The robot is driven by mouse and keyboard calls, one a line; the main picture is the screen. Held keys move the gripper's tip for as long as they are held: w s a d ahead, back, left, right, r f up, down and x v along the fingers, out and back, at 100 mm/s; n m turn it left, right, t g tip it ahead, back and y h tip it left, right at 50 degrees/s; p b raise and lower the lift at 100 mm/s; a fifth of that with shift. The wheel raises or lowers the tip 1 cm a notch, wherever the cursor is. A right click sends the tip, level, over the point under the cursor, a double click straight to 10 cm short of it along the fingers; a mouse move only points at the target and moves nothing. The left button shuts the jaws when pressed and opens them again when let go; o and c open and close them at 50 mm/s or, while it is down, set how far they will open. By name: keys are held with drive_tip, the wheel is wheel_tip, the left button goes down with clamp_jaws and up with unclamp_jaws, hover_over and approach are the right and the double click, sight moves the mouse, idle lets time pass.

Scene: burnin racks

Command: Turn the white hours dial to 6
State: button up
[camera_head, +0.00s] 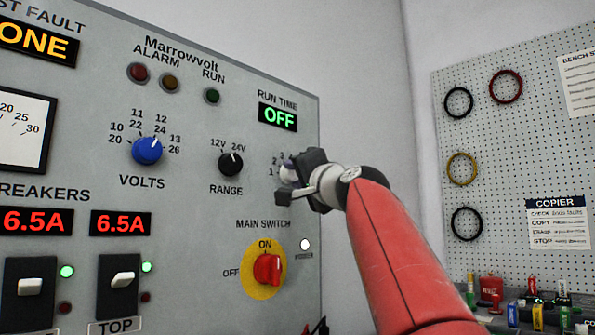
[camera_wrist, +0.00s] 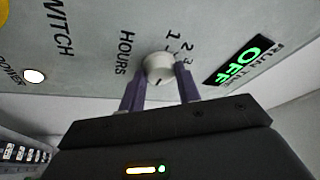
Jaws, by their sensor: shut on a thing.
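The white hours dial (camera_wrist: 158,66) sits on the grey panel, beside the word HOURS and the figures 1, 2 and 3. My gripper (camera_wrist: 160,88) is shut on the dial, with one purple finger on each side of it. A dark pointer mark shows on the dial's face; I cannot tell exactly which figure it points at. In the head view my gripper (camera_head: 289,178) covers most of the dial and its scale. The run time display (camera_head: 278,117) reads OFF in green.
The black range knob (camera_head: 230,164) is left of my gripper, and the blue volts knob (camera_head: 147,150) is further left. The red main switch (camera_head: 267,268) is below, turned to ON. A pegboard (camera_head: 520,130) with cable loops stands at the right.

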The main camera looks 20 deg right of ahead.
idle(0.5)
drive_tip(key=o, duration=1)
drive_tip(key=b+v, duration=0.4)
drive_tip(key=v, duration=0.4)
drive_tip(key=shift+b, duration=0.3)
drive_tip(key=shift+a, duration=0.1)
